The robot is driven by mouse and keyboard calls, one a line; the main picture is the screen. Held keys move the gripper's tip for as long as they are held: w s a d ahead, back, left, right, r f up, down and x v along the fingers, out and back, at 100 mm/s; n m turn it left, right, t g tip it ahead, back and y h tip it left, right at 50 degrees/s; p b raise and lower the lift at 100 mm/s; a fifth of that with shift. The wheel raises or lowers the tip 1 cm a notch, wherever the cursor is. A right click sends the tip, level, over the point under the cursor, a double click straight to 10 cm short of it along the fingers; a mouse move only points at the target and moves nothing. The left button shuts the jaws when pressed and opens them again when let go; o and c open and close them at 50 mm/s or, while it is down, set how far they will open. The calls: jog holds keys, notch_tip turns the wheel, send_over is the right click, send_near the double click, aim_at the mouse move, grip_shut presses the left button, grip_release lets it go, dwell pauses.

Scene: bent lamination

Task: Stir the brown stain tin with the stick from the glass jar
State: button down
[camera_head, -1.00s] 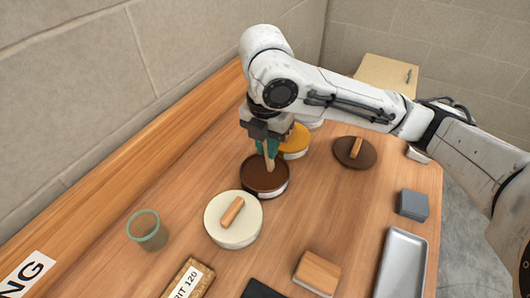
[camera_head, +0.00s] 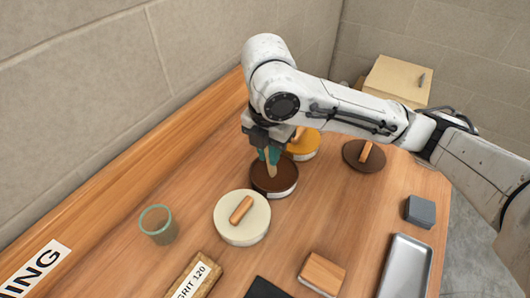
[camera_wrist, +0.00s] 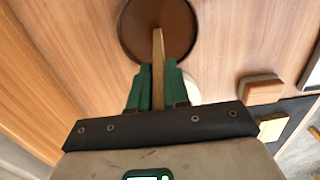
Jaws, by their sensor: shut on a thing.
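The brown stain tin (camera_head: 287,184) stands open on the bench, its dark brown surface showing. My gripper (camera_head: 269,156) is above it, pointing down, with green fingers shut on a light wooden stick (camera_head: 271,170). The stick's lower end reaches into the brown tin; how deep it goes I cannot tell. In the wrist view the stick (camera_wrist: 158,62) stands between the fingers, in front of the brown tin (camera_wrist: 140,30). The glass jar (camera_head: 158,226), greenish and clear, stands empty at the left.
A cream tin (camera_head: 229,225) with a wooden handle on top stands near the brown tin. A yellow-topped tin (camera_head: 309,147) is just behind. A brown lid (camera_head: 354,157) lies to the right. A grey block (camera_head: 420,211), metal tray (camera_head: 405,270) and wood-topped block (camera_head: 321,272) are front right.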

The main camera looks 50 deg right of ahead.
jog(key=shift+d, duration=0.15)
jog(key=shift+r, duration=0.1)
jog(key=shift+r+p, duration=1.9)
jog(key=shift+r+p, duration=2.3)
jog(key=shift+r, duration=0.2)
